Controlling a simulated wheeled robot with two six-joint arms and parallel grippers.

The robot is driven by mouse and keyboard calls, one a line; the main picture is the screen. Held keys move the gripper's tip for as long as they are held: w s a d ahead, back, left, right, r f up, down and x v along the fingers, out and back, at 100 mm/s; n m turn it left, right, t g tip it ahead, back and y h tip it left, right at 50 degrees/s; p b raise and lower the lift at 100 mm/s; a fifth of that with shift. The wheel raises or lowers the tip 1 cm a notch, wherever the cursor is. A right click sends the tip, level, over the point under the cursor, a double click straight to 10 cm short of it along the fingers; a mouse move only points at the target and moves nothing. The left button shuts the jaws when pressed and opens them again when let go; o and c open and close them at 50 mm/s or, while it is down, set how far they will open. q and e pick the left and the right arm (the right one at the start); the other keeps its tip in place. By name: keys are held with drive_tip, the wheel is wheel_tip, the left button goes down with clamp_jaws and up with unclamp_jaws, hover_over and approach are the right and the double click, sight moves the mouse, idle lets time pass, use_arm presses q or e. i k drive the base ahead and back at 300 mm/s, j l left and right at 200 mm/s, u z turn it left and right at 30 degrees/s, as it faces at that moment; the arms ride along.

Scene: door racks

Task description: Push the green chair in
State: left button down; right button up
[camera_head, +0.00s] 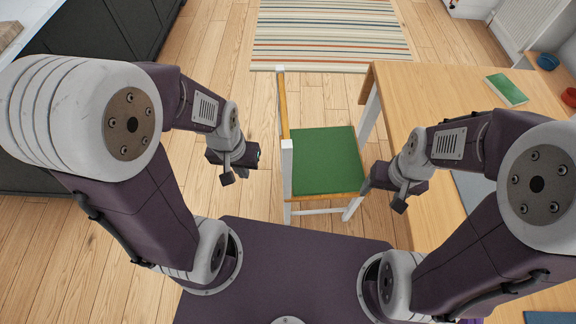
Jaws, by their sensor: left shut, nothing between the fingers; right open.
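The green chair (324,160) stands upright in the middle of the view, with a green seat, white legs and a backrest with a wooden rail on its left side. Its right edge is beside the wooden table (425,95), next to the table's white leg. My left gripper (243,180) is shut and empty, to the left of the chair's backrest, with a gap between them. My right gripper (382,202) is open and empty, to the right of the seat's near corner, by the table's edge. My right arm hides part of the table.
A green book (507,89) lies on the table. A blue bowl (547,62) and a red bowl (569,96) are at the far right. A striped rug (330,35) lies beyond the chair. Dark cabinets (110,45) line the left. Wooden floor is clear left of the chair.

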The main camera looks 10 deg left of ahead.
sight(325, 163)
drive_tip(key=i+j+z, duration=0.1)
drive_tip(key=j, duration=0.45)
drive_tip(key=i+j+z, duration=0.1)
drive_tip(key=j, duration=0.45)
drive_tip(key=i+j+z, duration=0.1)
drive_tip(key=i+j, duration=0.15)
drive_tip(key=j, duration=0.3)
drive_tip(key=i+j, duration=0.1)
drive_tip(key=j, duration=0.45)
drive_tip(key=i+j+z, duration=0.15)
drive_tip(key=j, duration=0.45)
